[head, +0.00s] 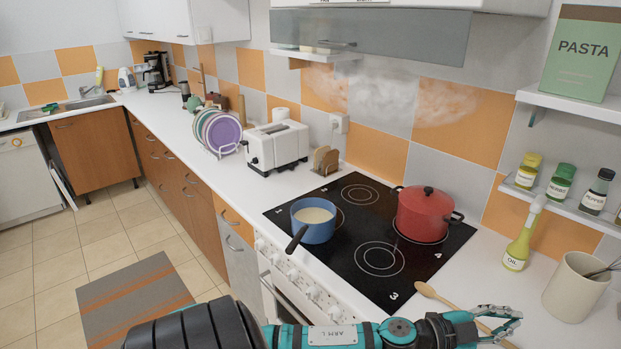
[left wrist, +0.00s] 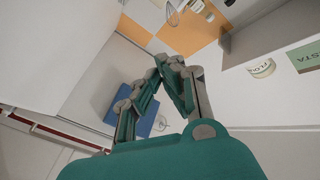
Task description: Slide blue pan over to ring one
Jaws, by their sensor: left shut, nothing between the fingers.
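The blue pan (head: 313,229) stands upright on the black cooktop (head: 313,257), at its left front, with pale contents and its dark handle pointing toward the front. Part of a ring (head: 340,219) shows just right of the pan; the rest of that ring is hidden. A bare ring (head: 359,194) lies behind it and another bare ring (head: 380,259) to its right, near the "3" mark. My left gripper (head: 517,317) is shut and empty, right of the cooktop and well apart from the pan. Its fingers (left wrist: 168,60) also show in the left wrist view.
A red pot (head: 424,216) stands at the cooktop's right rear, with steam above. A wooden spoon (head: 437,296), oil bottle (head: 520,245) and beige utensil pot (head: 576,287) are on the right counter. A toaster (head: 275,147) stands left of the cooktop.

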